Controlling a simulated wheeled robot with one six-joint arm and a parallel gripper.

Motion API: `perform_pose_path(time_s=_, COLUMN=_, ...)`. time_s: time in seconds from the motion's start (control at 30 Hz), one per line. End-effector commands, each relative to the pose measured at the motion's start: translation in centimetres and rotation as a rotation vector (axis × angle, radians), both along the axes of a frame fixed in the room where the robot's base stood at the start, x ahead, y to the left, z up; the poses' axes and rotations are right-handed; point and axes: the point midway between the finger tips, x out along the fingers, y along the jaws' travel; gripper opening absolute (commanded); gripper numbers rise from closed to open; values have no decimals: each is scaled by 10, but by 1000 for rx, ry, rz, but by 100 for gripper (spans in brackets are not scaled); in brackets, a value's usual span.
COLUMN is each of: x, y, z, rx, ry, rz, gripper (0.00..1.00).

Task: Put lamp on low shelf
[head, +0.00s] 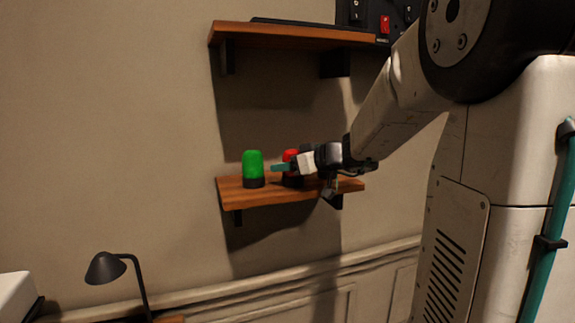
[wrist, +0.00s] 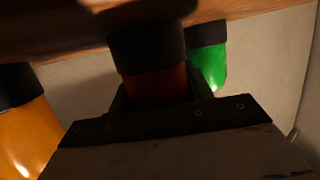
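A red lamp (head: 290,156) with a black base is at the low shelf (head: 235,193), right of a green lamp (head: 253,164) that stands upright there. My gripper (head: 286,168) reaches in from the right at the red lamp. The wrist view is upside down: the red lamp (wrist: 158,82) is between my gripper's fingers (wrist: 158,95), which appear to press on both its sides. Its black base is up against the shelf board, but I cannot tell if it bears on it. The green lamp (wrist: 207,62) and an orange lamp (wrist: 30,135) flank it in the wrist view.
A high shelf (head: 290,33) with black equipment is above on the same wall. A black desk lamp (head: 105,268) stands at the lower left. My arm covers the right end of the low shelf in the head view, where the orange lamp is hidden.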

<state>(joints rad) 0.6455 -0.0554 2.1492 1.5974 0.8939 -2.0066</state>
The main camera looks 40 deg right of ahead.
Motion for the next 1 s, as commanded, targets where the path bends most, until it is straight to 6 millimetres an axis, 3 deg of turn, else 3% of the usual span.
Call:
perform_pose_path(time_s=0.03, x=0, y=0, z=0, rx=0, ry=0, rz=0, gripper=61)
perform_pose_path(time_s=0.07, x=0, y=0, z=0, rx=0, ry=0, rz=0, gripper=70)
perform_pose_path(time_s=0.1, x=0, y=0, z=0, rx=0, ry=0, rz=0, gripper=72)
perform_pose_path(time_s=0.47, x=-4, y=-2, z=5, rx=-1, ry=-1, rz=-2, gripper=72)
perform_pose_path(time_s=1.0, x=-96, y=-32, z=34, rx=-2, ry=-1, rz=-4, gripper=72)
